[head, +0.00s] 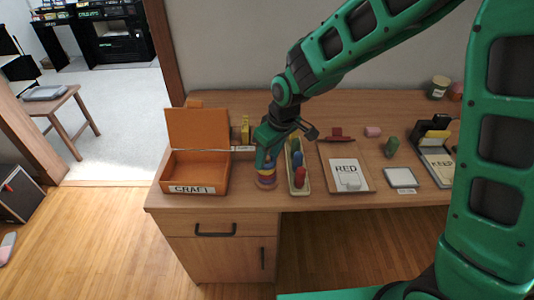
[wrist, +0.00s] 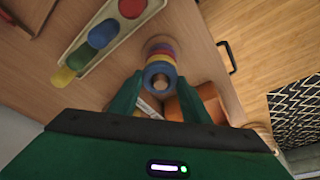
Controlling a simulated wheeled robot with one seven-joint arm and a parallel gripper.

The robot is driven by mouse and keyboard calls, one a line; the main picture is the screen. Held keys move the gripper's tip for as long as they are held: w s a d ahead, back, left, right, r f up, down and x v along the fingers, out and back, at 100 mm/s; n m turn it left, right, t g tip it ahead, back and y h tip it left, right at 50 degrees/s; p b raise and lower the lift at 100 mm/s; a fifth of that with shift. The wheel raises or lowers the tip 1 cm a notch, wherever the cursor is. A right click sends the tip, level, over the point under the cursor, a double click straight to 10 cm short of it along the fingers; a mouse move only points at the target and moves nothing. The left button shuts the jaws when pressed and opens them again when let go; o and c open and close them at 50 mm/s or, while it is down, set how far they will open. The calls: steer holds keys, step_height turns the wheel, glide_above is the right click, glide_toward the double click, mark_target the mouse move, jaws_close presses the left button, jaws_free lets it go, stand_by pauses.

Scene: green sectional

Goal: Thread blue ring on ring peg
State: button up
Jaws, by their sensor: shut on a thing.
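The ring peg (wrist: 159,84) stands near the table's front edge, and its wooden tip shows inside the blue ring in the wrist view. The blue ring (wrist: 160,68) appears around the peg, above a yellow ring (wrist: 160,57) and other red and purple rings. In the head view the stack (head: 266,178) sits right of the orange box, its top partly hidden by my gripper (head: 265,161). My gripper (wrist: 160,77) points down over the stack, its green fingers shut on the blue ring. Whether the blue ring touches the yellow one is unclear.
An open orange box (head: 196,188) labelled CRAFT stands left of the stack. A tray (head: 306,187) with red, blue and green pieces stands close on the right. Farther right are a board (head: 327,160) with a RED card and a small grey pad (head: 401,178).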

steer(key=shift+f, duration=0.1)
stand_by(0.3)
steer(key=o, duration=1.1)
steer(key=v, duration=1)
steer(key=shift+r, duration=0.3)
steer(key=shift+d, duration=0.15)
